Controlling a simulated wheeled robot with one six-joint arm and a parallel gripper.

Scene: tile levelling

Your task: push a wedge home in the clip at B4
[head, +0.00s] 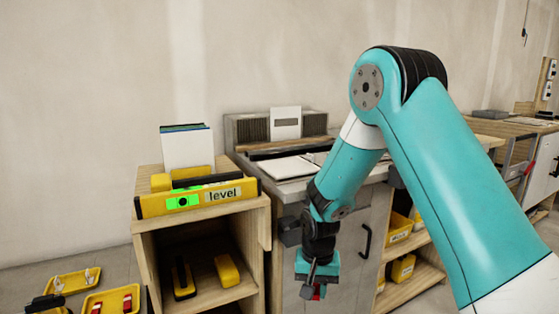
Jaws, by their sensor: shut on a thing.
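My gripper (315,285) hangs low in front of the grey cabinet, fingers pointing down. Red pieces, perhaps wedges, lie in a yellow tray (97,297) on the floor at the lower left. The tray behind it (62,284) holds small white pieces that may be clips. The clip at B4 and the tiles are not in view.
A wooden shelf unit (255,215) stands left of my gripper, with a yellow level (228,195) on top. The grey cabinet (350,240) with a worktop stands behind my arm. Yellow bins (402,268) sit on shelves to the right. Some floor shows at the lower left.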

